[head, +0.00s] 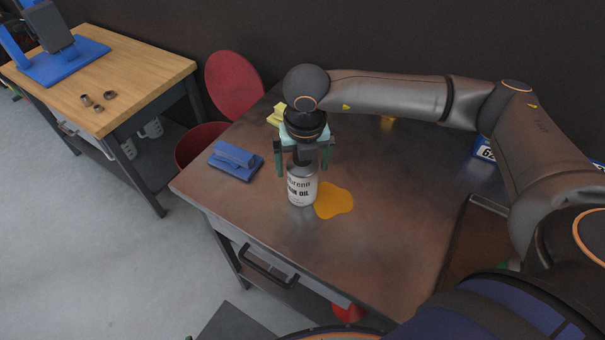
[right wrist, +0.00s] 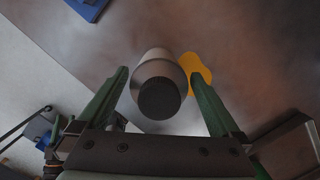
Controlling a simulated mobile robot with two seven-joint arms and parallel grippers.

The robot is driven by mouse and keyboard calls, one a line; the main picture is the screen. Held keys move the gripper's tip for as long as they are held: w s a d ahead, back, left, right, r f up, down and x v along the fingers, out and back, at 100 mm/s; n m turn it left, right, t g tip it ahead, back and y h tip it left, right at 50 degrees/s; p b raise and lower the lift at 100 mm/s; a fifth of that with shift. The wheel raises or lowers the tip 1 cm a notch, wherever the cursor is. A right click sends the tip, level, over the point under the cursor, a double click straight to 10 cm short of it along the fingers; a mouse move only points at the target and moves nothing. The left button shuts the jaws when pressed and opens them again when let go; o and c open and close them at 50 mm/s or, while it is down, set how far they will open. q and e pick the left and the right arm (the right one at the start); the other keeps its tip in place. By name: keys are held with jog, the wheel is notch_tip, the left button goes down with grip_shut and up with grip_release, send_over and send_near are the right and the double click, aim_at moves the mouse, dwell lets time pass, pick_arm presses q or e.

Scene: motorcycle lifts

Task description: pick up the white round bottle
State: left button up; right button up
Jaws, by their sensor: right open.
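The white round bottle (head: 301,190) has dark lettering that ends in "OIL" and stands upright on the brown workbench (head: 380,220). My right gripper (head: 303,172) is open above it, pointing down, with one finger on either side of the bottle's top. In the right wrist view the bottle (right wrist: 155,70) shows from above with a dark cap, between the two green fingers (right wrist: 158,92). Gaps show between the fingers and the bottle. My left gripper is not in view.
A yellow-orange puddle (head: 334,201) lies right beside the bottle. A blue object (head: 235,161) lies to the left on the bench, and a yellow item (head: 277,115) is behind. A red round bin (head: 200,146) with a raised lid stands behind the bench.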

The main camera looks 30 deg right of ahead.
jog(key=shift+w+f, duration=0.1)
jog(key=shift+f, duration=0.55)
jog(key=shift+r, duration=0.1)
grip_shut()
